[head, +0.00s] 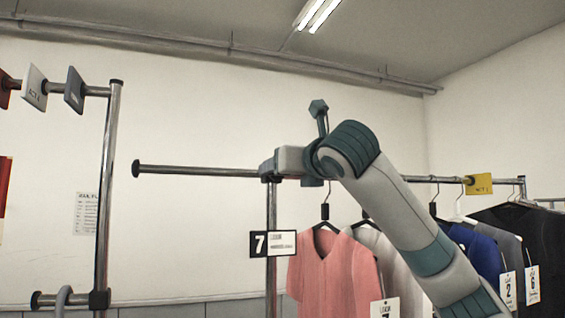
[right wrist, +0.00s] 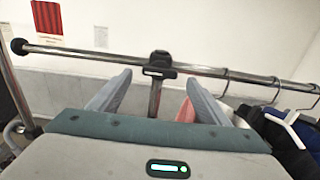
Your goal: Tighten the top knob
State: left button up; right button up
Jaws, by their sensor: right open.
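In the right wrist view, a dark fitting (right wrist: 159,60) sits where the rail meets the upright post, with a light strip across its front. I take it for the top knob; its grip shape is too small to make out. My right gripper (right wrist: 158,76) is open, its two grey fingers either side of the fitting in the picture, with nothing between them visibly gripped. In the head view my right gripper (head: 268,172) is at the top of the post (head: 271,215) and hides the fitting. Contact cannot be told. My left gripper is out of view.
The rail (head: 200,170) runs left to a black end cap. A sign marked 7 (head: 272,244) hangs at the post. A pink shirt (head: 330,275) and several other garments hang to the right. Another chrome rack (head: 106,200) stands at the left.

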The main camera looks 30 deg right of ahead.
jog(key=p+x, duration=0.1)
jog(key=x, duration=0.2)
jog(key=shift+w, duration=0.15)
jog(key=shift+c, duration=0.3)
jog(key=c, duration=1)
